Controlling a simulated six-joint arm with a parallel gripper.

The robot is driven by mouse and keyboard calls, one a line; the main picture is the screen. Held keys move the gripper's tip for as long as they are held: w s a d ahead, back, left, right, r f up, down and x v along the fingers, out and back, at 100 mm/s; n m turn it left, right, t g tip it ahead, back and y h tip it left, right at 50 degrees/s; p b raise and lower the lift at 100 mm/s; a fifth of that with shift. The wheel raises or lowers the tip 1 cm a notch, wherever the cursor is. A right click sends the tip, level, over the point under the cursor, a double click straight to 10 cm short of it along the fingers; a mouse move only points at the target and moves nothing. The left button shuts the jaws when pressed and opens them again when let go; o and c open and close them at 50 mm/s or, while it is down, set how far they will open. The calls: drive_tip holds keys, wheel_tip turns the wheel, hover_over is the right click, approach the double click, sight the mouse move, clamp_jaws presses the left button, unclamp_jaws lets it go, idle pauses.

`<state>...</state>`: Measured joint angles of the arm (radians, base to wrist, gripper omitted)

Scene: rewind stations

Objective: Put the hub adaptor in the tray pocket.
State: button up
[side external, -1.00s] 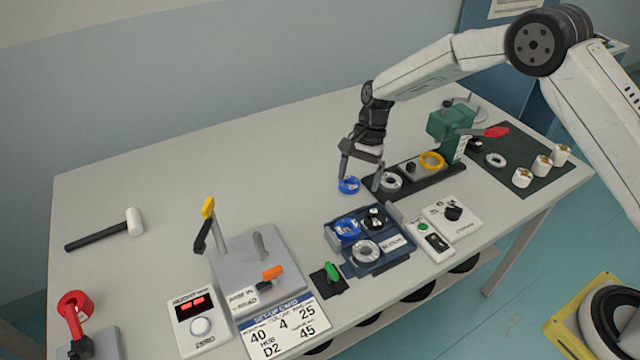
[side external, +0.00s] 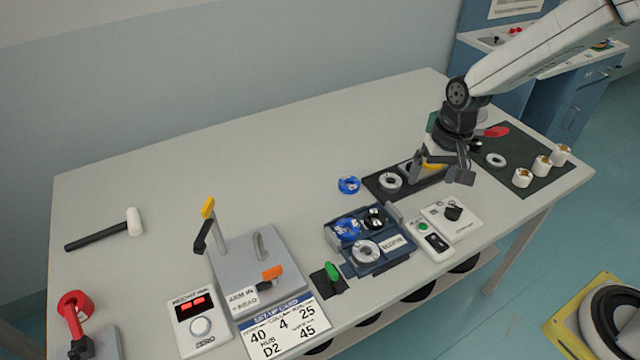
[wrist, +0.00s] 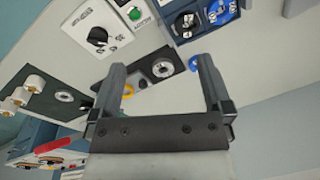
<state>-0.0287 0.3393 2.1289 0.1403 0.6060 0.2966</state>
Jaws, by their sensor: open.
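I cannot tell for certain which ring is the hub adaptor. A blue ring (side external: 349,185) lies loose on the table, left of a dark strip; it also shows beside the right finger in the wrist view (wrist: 194,62). The navy tray (side external: 385,258) holds a blue part (side external: 347,229), a black part (side external: 375,219) and a pale ring (side external: 366,251). My gripper (side external: 438,177) is open above the right part of the strip, near a yellow ring (side external: 432,166), which it partly hides. In the wrist view its fingers (wrist: 162,68) are apart with nothing held between them.
The dark strip (side external: 372,184) carries a pale ring (side external: 390,180). A dark mat (side external: 520,185) at right has another ring and white cups. A switch box (side external: 450,213) stands right of the tray. A grey fixture (side external: 262,265) and set-up card (side external: 285,326) are left. The table's back left is clear.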

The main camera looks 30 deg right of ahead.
drive_tip(key=s+d+r+n+t+h, duration=0.1)
drive_tip(key=s+n, duration=0.3)
drive_tip(key=s, duration=0.6)
drive_tip(key=shift+d+t, duration=0.4)
drive_tip(key=shift+d, duration=0.35)
